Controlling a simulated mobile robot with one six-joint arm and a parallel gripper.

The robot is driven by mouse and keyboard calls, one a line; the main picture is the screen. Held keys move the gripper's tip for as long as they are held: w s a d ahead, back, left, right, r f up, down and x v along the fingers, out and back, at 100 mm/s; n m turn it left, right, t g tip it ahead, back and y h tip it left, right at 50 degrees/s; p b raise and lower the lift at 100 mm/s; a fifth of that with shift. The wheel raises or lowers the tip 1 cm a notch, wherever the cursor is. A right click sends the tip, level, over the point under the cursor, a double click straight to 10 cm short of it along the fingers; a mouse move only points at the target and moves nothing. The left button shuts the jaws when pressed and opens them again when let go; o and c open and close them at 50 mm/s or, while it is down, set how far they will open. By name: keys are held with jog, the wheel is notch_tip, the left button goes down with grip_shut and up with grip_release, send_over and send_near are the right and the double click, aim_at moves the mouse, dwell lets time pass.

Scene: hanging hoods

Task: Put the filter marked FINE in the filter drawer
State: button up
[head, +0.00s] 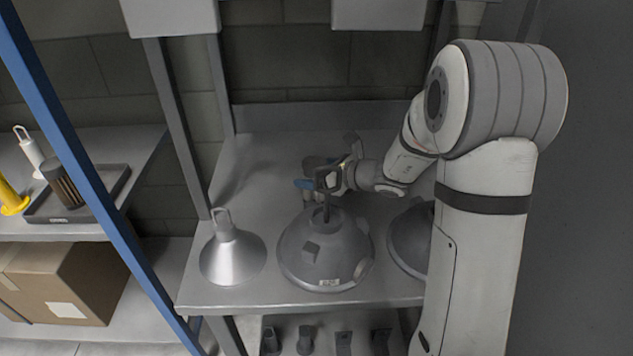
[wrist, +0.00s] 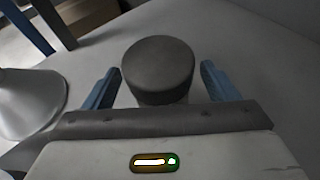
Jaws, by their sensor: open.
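My gripper (head: 306,184) is open over the table, behind the dark dome hood. In the wrist view its two blue fingers (wrist: 160,80) stand on either side of a round dark-capped cylinder (wrist: 158,66) with a paler body, with gaps at both sides. The head view shows this cylinder (head: 313,164) partly hidden by my wrist. No marking on it is readable. A dark ribbed cylinder (head: 62,184) stands in a tray on the left shelf; its tag is too small to read. I cannot make out the word FINE or a filter drawer.
A silver cone hood (head: 233,258), a dark dome hood (head: 325,262) and another dark hood (head: 407,240) stand along the table's front. The tray (head: 98,207) shares the left shelf with white and yellow items. A blue post (head: 95,175) separates shelf and table.

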jog(key=shift+x, duration=0.9)
jog(key=c, duration=1.3)
jog(key=shift+r, duration=0.1)
